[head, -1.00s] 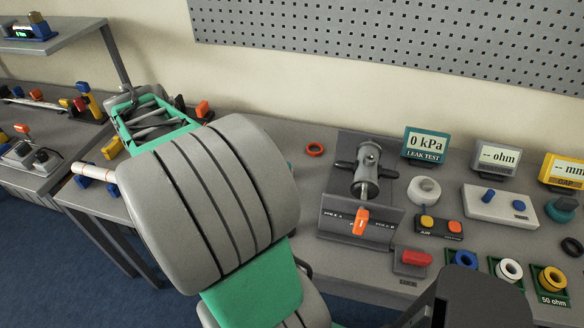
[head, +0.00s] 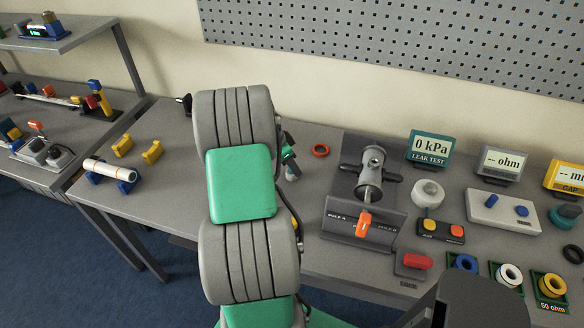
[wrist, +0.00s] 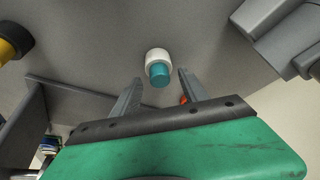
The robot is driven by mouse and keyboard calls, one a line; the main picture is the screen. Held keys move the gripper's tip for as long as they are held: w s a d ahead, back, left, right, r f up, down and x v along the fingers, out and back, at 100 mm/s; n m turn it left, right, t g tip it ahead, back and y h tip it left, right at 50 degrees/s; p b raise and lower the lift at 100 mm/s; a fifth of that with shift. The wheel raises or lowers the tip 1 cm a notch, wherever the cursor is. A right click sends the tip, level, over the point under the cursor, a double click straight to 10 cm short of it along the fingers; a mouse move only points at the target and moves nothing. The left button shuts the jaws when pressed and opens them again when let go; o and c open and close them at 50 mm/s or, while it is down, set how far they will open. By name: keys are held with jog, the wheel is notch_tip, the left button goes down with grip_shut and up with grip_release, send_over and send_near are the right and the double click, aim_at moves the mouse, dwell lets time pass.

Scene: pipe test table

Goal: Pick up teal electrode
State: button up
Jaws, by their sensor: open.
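The teal electrode (wrist: 159,75), a short teal cylinder with a white collar, shows in the wrist view just ahead of my gripper (wrist: 160,80). It lies in line with the gap between the two fingers, which are apart and empty. I cannot tell how far the fingertips are from it. In the head view my gripper (head: 289,152) shows only in part at the right of my arm, which hides the rest.
A metal fixture with an orange handle (head: 363,223) stands further right. Yellow holders (head: 152,152) and a white tube (head: 110,170) are on the left. Bare bench (head: 168,205) lies left of my arm.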

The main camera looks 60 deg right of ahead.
jog(key=shift+c, duration=0.4)
grip_shut()
jog(key=shift+r, duration=0.1)
